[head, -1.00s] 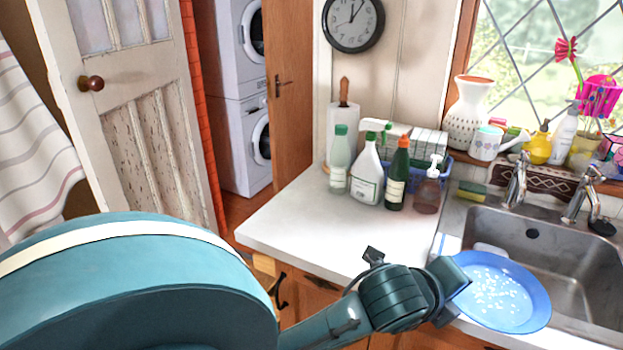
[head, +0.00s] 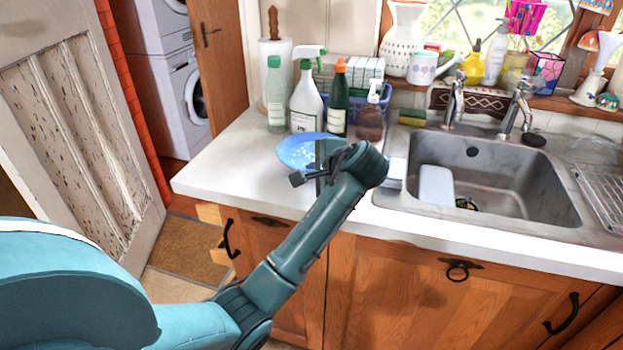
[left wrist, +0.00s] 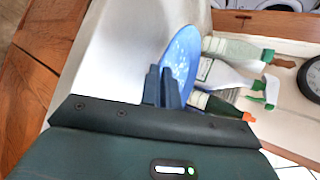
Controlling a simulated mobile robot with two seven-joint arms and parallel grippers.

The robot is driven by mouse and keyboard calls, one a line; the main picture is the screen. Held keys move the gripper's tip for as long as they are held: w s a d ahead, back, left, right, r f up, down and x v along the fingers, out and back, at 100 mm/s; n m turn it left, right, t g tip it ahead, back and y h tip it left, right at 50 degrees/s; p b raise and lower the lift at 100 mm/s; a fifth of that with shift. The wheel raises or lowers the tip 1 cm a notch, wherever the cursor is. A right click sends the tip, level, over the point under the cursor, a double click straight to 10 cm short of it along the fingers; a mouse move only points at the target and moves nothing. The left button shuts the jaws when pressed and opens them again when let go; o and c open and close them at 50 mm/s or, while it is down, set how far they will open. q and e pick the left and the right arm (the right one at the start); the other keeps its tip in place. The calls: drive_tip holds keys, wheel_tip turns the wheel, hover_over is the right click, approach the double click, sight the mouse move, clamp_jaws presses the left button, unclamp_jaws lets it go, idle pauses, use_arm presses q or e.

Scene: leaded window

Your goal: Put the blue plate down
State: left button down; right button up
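The blue plate (head: 296,150), with pale specks on its face, is over the left part of the white counter, in front of the bottles. My left gripper (head: 321,158) is shut on the plate's near right edge. In the left wrist view the two fingers (left wrist: 163,86) stand close together at the rim of the plate (left wrist: 183,56). The plate looks close above the counter; I cannot tell whether it touches. My arm and wrist hide part of its right side. My right gripper is not in view.
Several bottles, including a white spray bottle (head: 306,100) and a dark green bottle (head: 338,105), stand just behind the plate. The counter (head: 230,165) is clear to its left. The steel sink (head: 500,185), with a pale board inside, is to the right.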

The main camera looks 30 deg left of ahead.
use_arm(q)
drive_tip(key=shift+f, duration=2.35)
drive_tip(key=shift+f, duration=0.1)
drive_tip(key=c, duration=2)
unclamp_jaws()
drive_tip(key=shift+o, duration=0.3)
drive_tip(key=v, duration=1.2)
